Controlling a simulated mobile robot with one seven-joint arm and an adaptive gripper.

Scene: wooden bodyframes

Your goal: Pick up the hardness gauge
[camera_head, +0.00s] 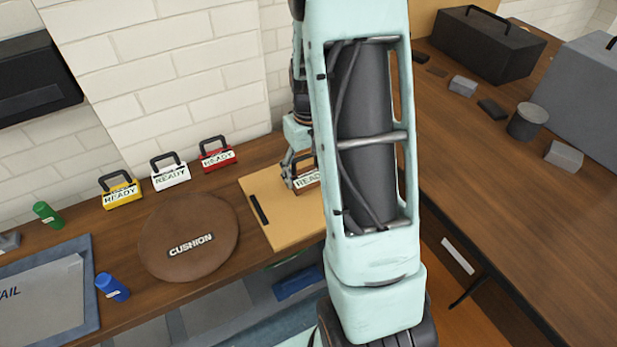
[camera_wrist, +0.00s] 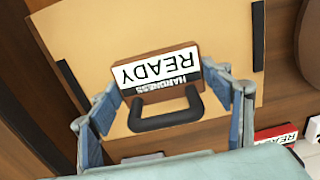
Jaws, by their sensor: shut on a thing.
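The hardness gauge (camera_wrist: 160,75) is a brown block with a white label reading "READY" and "HARDNESS", and a dark loop handle on one side. In the wrist view my gripper (camera_wrist: 171,85) has one finger at each side of the gauge and is shut on it. In the head view the gauge (camera_head: 308,179) shows at the tan board, partly hidden behind my arm, with my gripper (camera_head: 298,174) at it. I cannot tell whether the gauge touches the board or is just above it.
The tan board (camera_head: 262,190) carries a black strip. Yellow (camera_head: 122,193), white (camera_head: 170,176) and red (camera_head: 217,156) handled "READY" blocks stand along the wall. A round brown cushion (camera_head: 188,237) lies left of the board. Blue (camera_head: 112,287) and green (camera_head: 48,214) cylinders are further left.

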